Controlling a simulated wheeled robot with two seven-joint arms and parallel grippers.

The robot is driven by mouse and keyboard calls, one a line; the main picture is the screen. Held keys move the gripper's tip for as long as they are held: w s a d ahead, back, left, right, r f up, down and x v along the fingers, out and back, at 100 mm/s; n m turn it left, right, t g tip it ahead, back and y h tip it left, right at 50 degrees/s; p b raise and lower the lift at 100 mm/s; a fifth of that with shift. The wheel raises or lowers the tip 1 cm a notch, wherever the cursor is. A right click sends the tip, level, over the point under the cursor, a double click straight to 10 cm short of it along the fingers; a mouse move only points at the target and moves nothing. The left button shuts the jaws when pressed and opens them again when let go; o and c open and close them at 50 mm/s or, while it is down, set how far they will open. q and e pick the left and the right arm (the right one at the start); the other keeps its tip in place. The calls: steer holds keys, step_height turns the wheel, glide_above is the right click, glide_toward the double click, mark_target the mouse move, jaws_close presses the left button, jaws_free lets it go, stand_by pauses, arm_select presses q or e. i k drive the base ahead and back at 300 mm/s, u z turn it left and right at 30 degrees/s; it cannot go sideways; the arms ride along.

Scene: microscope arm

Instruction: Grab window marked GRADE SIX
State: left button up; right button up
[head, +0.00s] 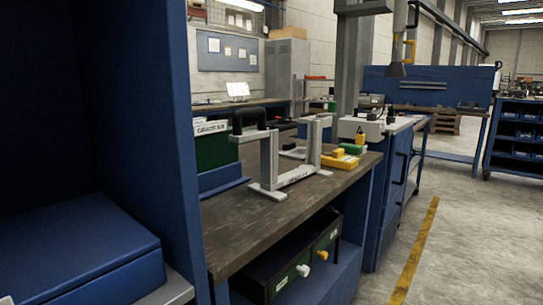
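I cannot make out a marking reading GRADE SIX anywhere. A grey metal frame (295,180) with uprights and a low base bar stands on the dark workbench top (285,212). A black handle (248,118) sits at the top of its left upright. Behind it on the left is a green box (213,150) with a white label (211,127) whose small print I cannot read. Neither of my grippers is in view.
A tall blue cabinet (140,100) blocks the left side, with a blue box (75,245) in it. Yellow and green blocks (345,158) lie on the bench's right end. Black drawers (290,270) sit below. The floor (470,230) at right is clear.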

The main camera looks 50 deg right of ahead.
mark_target(213, 150)
steer(key=z, duration=2.85)
steer(key=i, duration=1.65)
steer(key=u, duration=3.45)
